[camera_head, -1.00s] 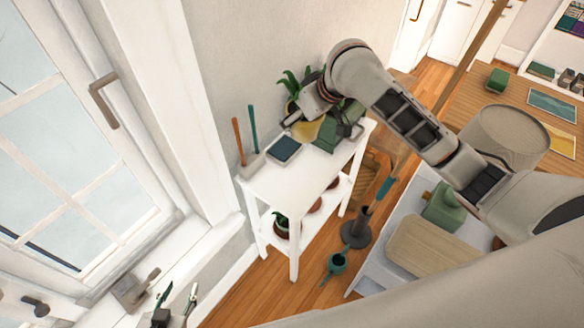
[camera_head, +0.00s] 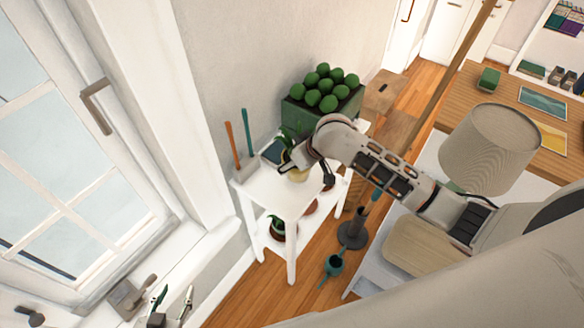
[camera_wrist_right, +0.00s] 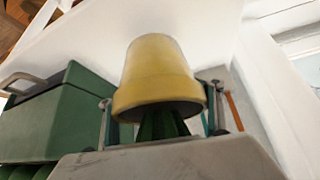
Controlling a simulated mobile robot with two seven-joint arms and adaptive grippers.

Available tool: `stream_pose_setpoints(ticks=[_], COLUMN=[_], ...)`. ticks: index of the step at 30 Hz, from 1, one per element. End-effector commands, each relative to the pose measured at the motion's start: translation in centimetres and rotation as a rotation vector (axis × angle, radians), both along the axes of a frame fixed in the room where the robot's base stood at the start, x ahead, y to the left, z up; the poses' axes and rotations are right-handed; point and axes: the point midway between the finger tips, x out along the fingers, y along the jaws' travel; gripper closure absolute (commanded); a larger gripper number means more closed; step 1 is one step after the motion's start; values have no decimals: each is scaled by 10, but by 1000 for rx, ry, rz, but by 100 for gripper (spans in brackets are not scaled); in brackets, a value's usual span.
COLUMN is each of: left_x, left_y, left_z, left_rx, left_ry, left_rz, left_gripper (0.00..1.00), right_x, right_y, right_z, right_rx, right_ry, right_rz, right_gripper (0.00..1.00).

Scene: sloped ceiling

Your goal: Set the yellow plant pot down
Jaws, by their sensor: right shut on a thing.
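The yellow plant pot (camera_head: 298,175) is low over the front part of the white stand's top (camera_head: 268,193), mostly covered by my right gripper (camera_head: 291,163). In the right wrist view the pot (camera_wrist_right: 158,72) sits between the two fingers, with green leaves (camera_wrist_right: 160,125) at its rim. The right gripper is shut on it. I cannot tell whether the pot's base touches the stand. My left gripper (camera_head: 173,304) shows small at the bottom left, near the window sill, its fingers apart and nothing clear between them.
A green crate (camera_head: 297,116) of green round things stands at the stand's back end. Potted plants sit on the lower shelf. A lamp (camera_head: 488,150) is at right.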

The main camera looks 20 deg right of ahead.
Motion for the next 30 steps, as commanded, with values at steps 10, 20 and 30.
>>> stream_pose_setpoints(ticks=[10, 20, 30], left_x=[-3, -4, -5], left_y=[-4, -4, 0], left_z=[-1, -1, -2], left_rx=[-10, -12, -1], left_ry=[6, 10, 9], left_rz=[8, 10, 4], left_gripper=[60, 60, 60], right_x=[1, -1, -1], right_y=[0, 0, 0], right_z=[-29, -33, -33], right_rx=[1, -1, 0], right_ry=[-2, 2, 2], right_rz=[-1, 0, 1], right_gripper=[83, 36, 18])
